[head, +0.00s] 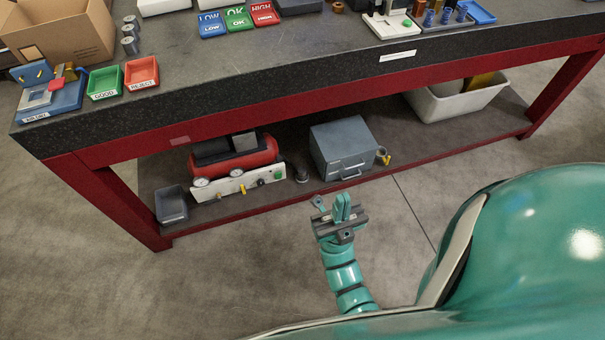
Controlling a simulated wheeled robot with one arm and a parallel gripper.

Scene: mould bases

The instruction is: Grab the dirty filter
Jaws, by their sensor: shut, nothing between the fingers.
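My gripper (342,207) is in front of the red bench, below the front edge of its lower shelf in the picture. Its two teal fingers point up and are together, with nothing held. I cannot tell for sure which thing is the dirty filter. A small dark round part (302,174) stands on the lower shelf between the compressor and the grey box. A small grey cylinder with a yellow fitting (382,156) is at the right side of the grey box. Both are apart from my gripper and too small to make out well.
The lower shelf (420,151) also holds a red compressor (235,160), a grey drawer box (343,148), a dark bin (171,204) and a white tub (458,101). Coloured trays (141,73) and a cardboard box (62,37) are on the benchtop. The floor in front is clear.

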